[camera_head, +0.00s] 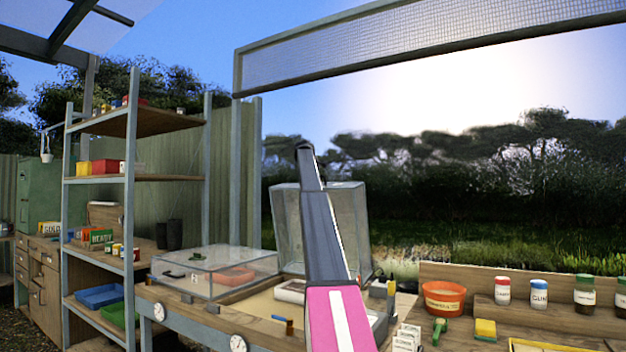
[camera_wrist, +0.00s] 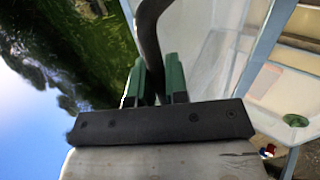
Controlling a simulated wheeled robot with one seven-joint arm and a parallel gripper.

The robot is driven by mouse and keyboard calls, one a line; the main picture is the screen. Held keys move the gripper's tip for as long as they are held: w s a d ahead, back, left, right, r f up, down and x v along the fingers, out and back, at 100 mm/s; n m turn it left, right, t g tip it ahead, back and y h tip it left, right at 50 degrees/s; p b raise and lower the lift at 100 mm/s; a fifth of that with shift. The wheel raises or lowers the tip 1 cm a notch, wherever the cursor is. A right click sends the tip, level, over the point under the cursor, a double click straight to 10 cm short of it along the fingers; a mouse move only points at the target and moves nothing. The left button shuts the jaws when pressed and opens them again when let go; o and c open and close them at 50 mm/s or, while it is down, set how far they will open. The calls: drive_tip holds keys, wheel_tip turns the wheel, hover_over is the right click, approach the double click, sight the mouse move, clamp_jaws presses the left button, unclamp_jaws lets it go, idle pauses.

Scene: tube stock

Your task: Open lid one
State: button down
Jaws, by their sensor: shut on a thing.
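Two clear-lidded cases stand on the bench in the head view. The left case's clear lid (camera_head: 225,262) lies closed, with a small dark handle on it. The right case's clear lid (camera_head: 288,215) stands raised, nearly upright, behind its case. No number is readable on either lid. In the wrist view, my gripper (camera_wrist: 155,82) has its green fingers on both sides of a dark curved handle (camera_wrist: 152,25), shut on it. A clear panel (camera_wrist: 215,50) with a pale frame is beside the handle. My own arm hides part of the raised lid and its case in the head view.
An orange tub (camera_head: 444,297), several capped jars (camera_head: 538,292) and a green-handled tool (camera_head: 439,328) are on the bench at right. A shelf rack (camera_head: 130,180) stands at left. A mesh-covered beam (camera_head: 420,45) crosses above. Open air lies behind the raised lid.

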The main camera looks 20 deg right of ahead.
drive_tip(key=c, duration=1.1)
unclamp_jaws()
drive_tip(key=shift+c, duration=0.2)
drive_tip(key=shift+a+r, duration=0.1)
drive_tip(key=v, duration=1)
drive_tip(key=shift+r, duration=0.2)
drive_tip(key=shift+s+a, duration=0.15)
drive_tip(key=shift+a, duration=0.05)
